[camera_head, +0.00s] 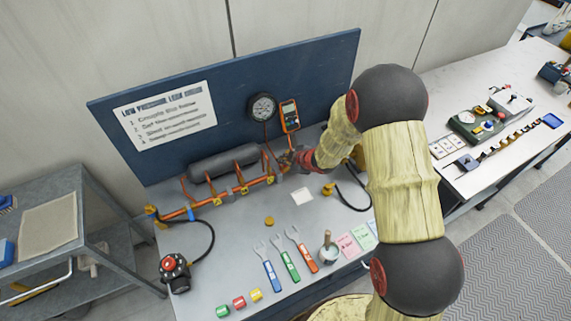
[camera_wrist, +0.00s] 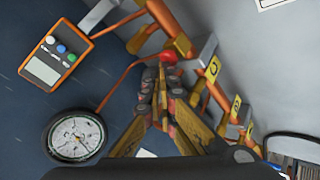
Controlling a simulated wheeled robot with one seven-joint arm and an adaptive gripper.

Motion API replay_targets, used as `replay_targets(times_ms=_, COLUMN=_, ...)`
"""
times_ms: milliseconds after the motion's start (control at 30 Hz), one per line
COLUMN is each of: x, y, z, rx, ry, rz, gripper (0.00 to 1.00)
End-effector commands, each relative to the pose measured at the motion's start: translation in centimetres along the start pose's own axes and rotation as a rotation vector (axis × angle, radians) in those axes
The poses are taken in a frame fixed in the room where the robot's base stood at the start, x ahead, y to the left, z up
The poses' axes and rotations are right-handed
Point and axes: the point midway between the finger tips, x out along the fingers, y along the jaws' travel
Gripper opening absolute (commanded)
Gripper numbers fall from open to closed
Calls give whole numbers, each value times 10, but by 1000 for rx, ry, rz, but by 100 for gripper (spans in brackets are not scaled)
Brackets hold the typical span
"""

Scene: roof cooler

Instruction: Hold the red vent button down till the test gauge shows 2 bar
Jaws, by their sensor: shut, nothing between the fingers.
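A small red button (camera_wrist: 168,55) sits on the orange pipe run in the wrist view, right at my fingertips. My gripper (camera_wrist: 163,74) is shut and empty, pointing at the button. I cannot tell whether the tips touch it or whether it is pressed. In the head view my gripper (camera_head: 286,160) is at the right end of the pipe, and the button there is hidden or too small to tell. The round black-rimmed gauge (camera_head: 262,107) hangs on the blue backboard. It also shows in the wrist view (camera_wrist: 75,135), its needle too small to read surely.
An orange meter (camera_head: 289,116) hangs beside the gauge. A grey cylinder (camera_head: 224,162) lies behind the orange pipe (camera_head: 224,198) with yellow tags. A black device with a red top (camera_head: 172,270) stands at the bench's left. Several spanners (camera_head: 284,258) and a cup (camera_head: 327,252) lie in front.

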Motion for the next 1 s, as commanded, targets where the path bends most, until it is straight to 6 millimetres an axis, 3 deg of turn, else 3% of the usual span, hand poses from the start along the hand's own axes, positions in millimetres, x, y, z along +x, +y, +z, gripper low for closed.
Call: replay_targets(times_ms=1000, x=6, y=-5, z=5, rx=1, ry=-1, rz=-2, gripper=0)
